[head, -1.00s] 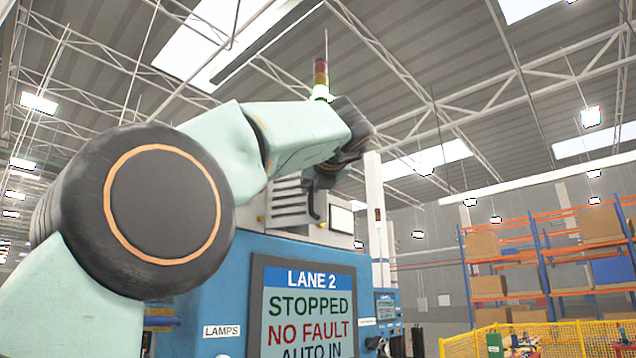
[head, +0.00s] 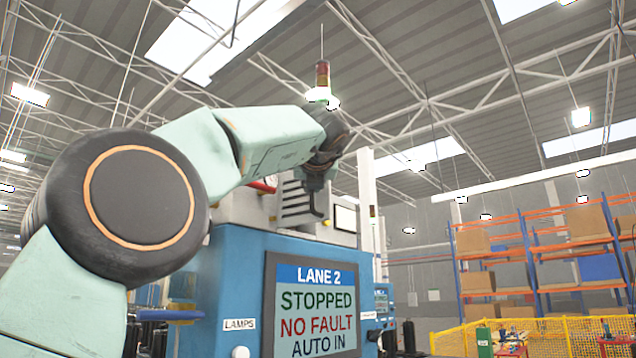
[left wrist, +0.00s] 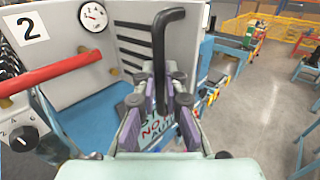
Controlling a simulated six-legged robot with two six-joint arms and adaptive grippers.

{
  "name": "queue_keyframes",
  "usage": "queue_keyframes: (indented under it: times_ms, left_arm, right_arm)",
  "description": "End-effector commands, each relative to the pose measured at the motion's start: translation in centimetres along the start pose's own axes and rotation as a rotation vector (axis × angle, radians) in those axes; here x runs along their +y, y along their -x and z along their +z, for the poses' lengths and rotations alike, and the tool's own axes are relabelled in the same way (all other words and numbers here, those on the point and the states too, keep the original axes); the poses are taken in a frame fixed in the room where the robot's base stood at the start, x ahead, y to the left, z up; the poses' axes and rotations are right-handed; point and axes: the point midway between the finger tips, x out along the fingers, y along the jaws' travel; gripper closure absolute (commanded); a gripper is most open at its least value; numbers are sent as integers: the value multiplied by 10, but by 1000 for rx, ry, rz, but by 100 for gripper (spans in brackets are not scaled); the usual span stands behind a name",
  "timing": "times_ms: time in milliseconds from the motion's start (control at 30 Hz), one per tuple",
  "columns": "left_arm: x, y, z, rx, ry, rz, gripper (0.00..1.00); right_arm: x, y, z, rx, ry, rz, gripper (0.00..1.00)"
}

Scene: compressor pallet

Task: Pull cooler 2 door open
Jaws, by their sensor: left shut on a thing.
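The cooler door is a light grey louvred panel (head: 296,203) on top of the blue machine, with dark slots that also show in the left wrist view (left wrist: 133,45). A black bar handle (left wrist: 160,50) stands up from it, bent over at its top. My left gripper (left wrist: 162,88) is shut on this handle, one finger on each side. In the head view my left gripper (head: 320,178) is at the panel's upper right, partly hidden by its wrist. I cannot tell how far the door stands open. My right gripper is not in view.
A "2" plate (left wrist: 28,28), a gauge (left wrist: 93,16), a red bar (left wrist: 55,75) and a black knob (left wrist: 22,138) are left of the handle. A "LANE 2" screen (head: 315,310) faces me. Yellow fencing (head: 460,342) stands to the right, with open floor (left wrist: 262,100) before it.

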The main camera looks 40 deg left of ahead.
Motion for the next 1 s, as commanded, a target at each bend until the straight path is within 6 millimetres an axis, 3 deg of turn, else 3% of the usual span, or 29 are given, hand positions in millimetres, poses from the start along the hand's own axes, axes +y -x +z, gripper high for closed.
queue_keyframes:
  times_ms: [1000]
  left_arm:
    - [12,9,7,-19,9,-69,100]
  right_arm:
    - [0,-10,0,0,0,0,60]
